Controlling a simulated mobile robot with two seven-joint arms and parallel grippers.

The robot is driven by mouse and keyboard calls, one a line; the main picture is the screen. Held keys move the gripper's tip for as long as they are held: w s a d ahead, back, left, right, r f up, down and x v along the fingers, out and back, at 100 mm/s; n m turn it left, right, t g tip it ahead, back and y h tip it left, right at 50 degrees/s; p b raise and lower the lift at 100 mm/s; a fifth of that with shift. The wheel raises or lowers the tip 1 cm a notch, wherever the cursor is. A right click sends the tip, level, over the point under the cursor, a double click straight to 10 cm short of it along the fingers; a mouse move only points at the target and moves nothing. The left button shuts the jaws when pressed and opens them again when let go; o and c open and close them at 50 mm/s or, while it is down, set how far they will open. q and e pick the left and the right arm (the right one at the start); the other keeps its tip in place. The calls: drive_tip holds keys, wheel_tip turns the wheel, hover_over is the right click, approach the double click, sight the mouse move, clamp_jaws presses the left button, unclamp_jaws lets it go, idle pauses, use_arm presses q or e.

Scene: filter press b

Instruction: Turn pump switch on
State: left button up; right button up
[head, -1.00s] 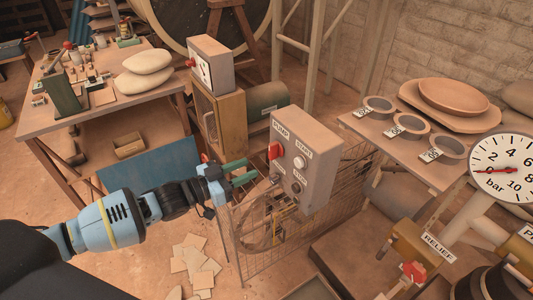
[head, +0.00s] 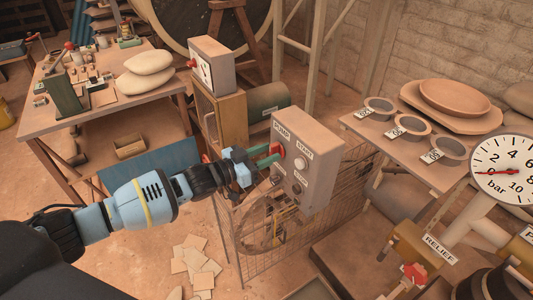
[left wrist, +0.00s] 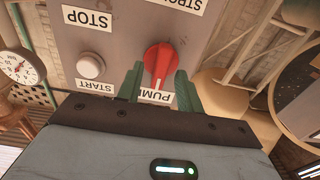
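The grey pump control box (head: 312,165) stands on the wire-mesh guard, with PUMP, START and STOP labels. Its red pump switch (head: 279,151) is partly hidden by my left gripper in the head view. In the left wrist view the red switch (left wrist: 159,58) shows with its handle pointing toward the PUMP label. My left gripper (head: 268,157) is at the box face. Its two green fingers (left wrist: 160,88) are apart, one on each side of the lower part of the switch handle; I cannot tell whether they touch it. My right gripper is not in view.
A white START button (left wrist: 90,66) sits beside the switch. A table with bowls (head: 408,130) is to the right, and a pressure gauge (head: 503,167) stands at the far right. A workbench (head: 100,105) is at the left. Loose tiles (head: 195,265) lie on the floor.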

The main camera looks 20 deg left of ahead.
use_arm(q)
drive_tip(key=shift+w+d, duration=0.15)
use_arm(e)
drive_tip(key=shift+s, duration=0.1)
use_arm(q)
drive_tip(key=shift+c, duration=0.2)
drive_tip(key=c, duration=0.7)
clamp_jaws()
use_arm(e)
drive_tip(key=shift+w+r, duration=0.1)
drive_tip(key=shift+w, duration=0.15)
